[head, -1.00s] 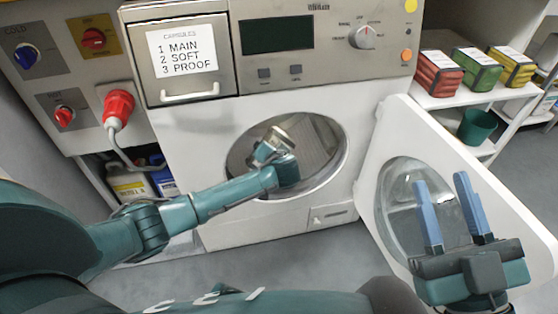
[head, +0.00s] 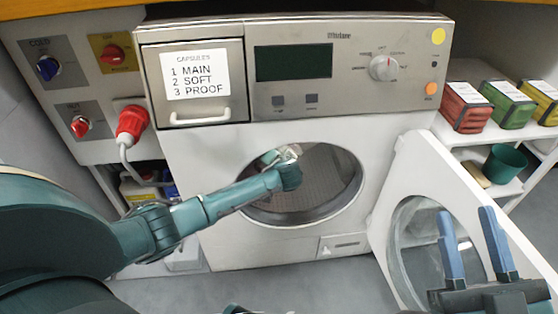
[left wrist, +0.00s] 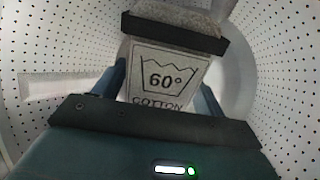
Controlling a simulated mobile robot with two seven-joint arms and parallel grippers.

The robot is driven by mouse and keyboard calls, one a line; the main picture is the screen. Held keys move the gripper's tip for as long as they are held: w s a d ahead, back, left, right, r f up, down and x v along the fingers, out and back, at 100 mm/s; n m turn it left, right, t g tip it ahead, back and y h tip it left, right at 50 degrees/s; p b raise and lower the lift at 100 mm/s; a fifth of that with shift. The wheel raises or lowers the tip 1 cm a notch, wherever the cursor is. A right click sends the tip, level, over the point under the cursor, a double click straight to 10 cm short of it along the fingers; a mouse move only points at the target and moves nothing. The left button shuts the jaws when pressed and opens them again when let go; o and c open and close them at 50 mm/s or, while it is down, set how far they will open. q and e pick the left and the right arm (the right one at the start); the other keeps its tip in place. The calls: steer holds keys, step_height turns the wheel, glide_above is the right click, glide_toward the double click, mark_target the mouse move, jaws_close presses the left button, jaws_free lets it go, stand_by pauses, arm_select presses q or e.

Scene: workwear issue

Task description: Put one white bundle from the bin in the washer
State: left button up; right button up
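The washer (head: 400,105) stands ahead with its round door (head: 392,190) swung open to the right. My left arm reaches into the drum opening (head: 325,180); the gripper end is mostly hidden in the head view. In the left wrist view, my left gripper (left wrist: 163,78) has a blue finger on each side of a pale bundle (left wrist: 180,20) with a dark band and a white tag reading "60° COTTON". It looks shut on this bundle, inside the perforated drum. My right gripper (head: 466,212) is open and empty, in front of the door. The bin is not in view.
A shelf on the right holds red (head: 466,106), green (head: 508,104) and yellow packs, with a green tub (head: 505,163) below. A red plug (head: 131,122) and its cable hang left of the washer. The capsule drawer (head: 195,75) is shut. Grey floor shows below the washer.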

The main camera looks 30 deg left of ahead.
arm_select(q)
steer(key=o, duration=0.5)
steer(key=shift+o, duration=0.2)
steer(key=shift+s+d+r, duration=0.1)
steer(key=shift+s+d, duration=0.05)
steer(key=p+v, duration=0.4)
steer(key=v, duration=0.3)
arm_select(e)
steer(key=shift+s+f+m+g+h, duration=0.25)
steer(key=shift+f+m+g+h, duration=0.15)
steer(key=shift+f+h, duration=0.35)
steer(key=shift+s+f+m+g+h, duration=0.3)
steer(key=shift+f+m+h, duration=0.25)
steer(key=shift+f, duration=0.25)
